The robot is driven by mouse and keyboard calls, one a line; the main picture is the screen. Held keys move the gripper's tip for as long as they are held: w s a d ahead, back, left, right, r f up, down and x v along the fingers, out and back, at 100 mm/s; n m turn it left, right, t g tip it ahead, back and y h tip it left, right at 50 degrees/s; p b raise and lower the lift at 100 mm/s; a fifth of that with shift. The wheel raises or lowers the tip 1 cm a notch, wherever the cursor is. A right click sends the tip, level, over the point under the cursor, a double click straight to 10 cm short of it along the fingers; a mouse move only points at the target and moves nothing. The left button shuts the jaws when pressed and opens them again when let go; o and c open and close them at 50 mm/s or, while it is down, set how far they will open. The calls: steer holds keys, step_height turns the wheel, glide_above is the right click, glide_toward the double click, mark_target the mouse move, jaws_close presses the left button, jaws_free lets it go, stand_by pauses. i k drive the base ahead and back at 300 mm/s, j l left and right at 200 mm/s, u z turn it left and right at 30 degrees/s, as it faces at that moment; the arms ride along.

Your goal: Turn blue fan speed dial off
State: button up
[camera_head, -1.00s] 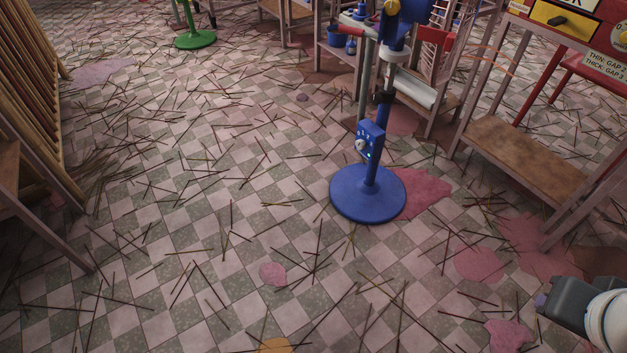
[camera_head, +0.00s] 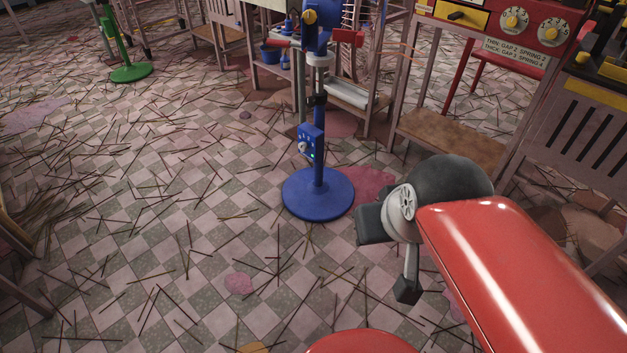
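The blue fan stand (camera_head: 318,193) stands upright on the floor at upper middle, on a round blue base. A small blue control box (camera_head: 313,137) is on its pole. A pale round dial (camera_head: 302,147) sits on the box's left-facing front, with small lit cyan-green dots beside it. The dial's setting is too small to read. The fan's top is cut off by the frame edge. My gripper (camera_head: 389,258) is in front of the stand, to its lower right, with its dark fingertips apart and nothing seen between them. It is clear of the dial.
A wooden workbench (camera_head: 450,140) with a red dial panel (camera_head: 519,30) stands at right. A green stand (camera_head: 130,72) is at far left. Thin incense sticks and pink patches litter the checkered floor. Open floor lies left of and before the blue stand.

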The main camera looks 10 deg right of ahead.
mark_target(303, 146)
steer(key=i+j, duration=0.1)
steer(key=i, duration=0.35)
steer(key=i+j, duration=0.15)
steer(key=i, duration=0.3)
